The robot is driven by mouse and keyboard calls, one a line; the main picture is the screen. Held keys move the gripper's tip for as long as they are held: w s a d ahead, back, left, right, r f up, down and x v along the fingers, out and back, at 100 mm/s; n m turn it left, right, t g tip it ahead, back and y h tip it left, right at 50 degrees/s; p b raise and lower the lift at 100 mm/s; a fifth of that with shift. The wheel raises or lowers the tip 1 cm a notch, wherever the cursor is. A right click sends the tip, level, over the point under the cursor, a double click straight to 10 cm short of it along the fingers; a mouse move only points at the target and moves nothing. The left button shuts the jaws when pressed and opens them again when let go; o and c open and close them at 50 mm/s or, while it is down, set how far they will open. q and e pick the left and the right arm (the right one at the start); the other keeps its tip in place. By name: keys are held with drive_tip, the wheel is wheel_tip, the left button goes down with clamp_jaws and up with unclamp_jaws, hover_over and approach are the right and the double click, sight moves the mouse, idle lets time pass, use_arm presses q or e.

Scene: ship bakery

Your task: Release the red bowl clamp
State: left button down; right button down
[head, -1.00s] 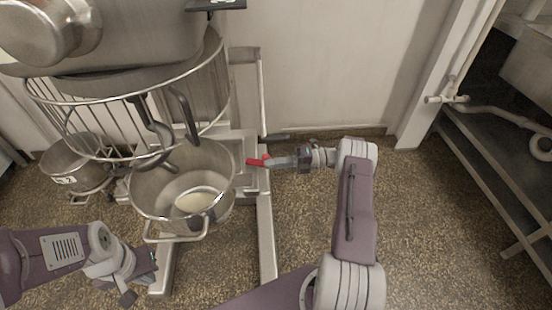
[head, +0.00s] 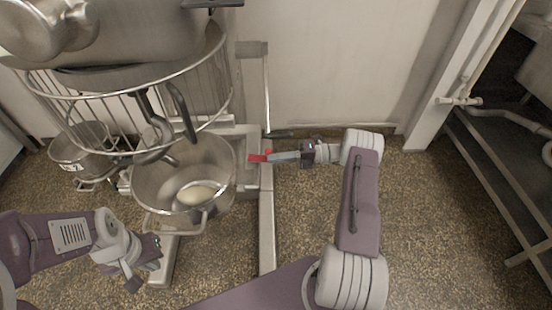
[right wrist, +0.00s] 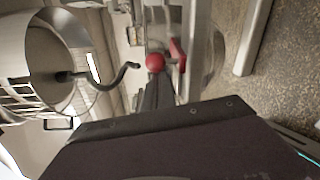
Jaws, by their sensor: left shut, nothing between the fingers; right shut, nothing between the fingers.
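The red bowl clamp (head: 257,158) is on the mixer's frame, just right of the steel bowl (head: 143,192). In the right wrist view it shows as a red ball knob (right wrist: 155,62) and a flat red lever (right wrist: 177,54). My right gripper (head: 272,156) is shut and empty, with its tips at the clamp's right side. In the right wrist view its fingers (right wrist: 156,88) point at the red knob; I cannot tell whether they touch it. My left gripper (head: 146,264) is shut and empty, low in front of the bowl.
The mixer's wire guard (head: 220,85) and a dark hook (head: 182,110) hang above the bowl, which holds pale dough (head: 195,194). A smaller pot (head: 75,158) stands behind left. Speckled floor (head: 315,215) is clear right of the mixer's leg; a metal rack (head: 490,175) stands far right.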

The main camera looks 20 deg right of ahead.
drive_tip(key=shift+w+d+r+t, duration=0.25)
drive_tip(key=shift+w+d+t, duration=0.05)
drive_tip(key=shift+w+d, duration=0.05)
drive_tip(key=v, duration=0.8)
drive_tip(key=shift+s+d, duration=0.2)
drive_tip(key=shift+s, duration=0.15)
drive_tip(key=shift+a+f, duration=0.1)
drive_tip(key=shift+f, duration=0.1)
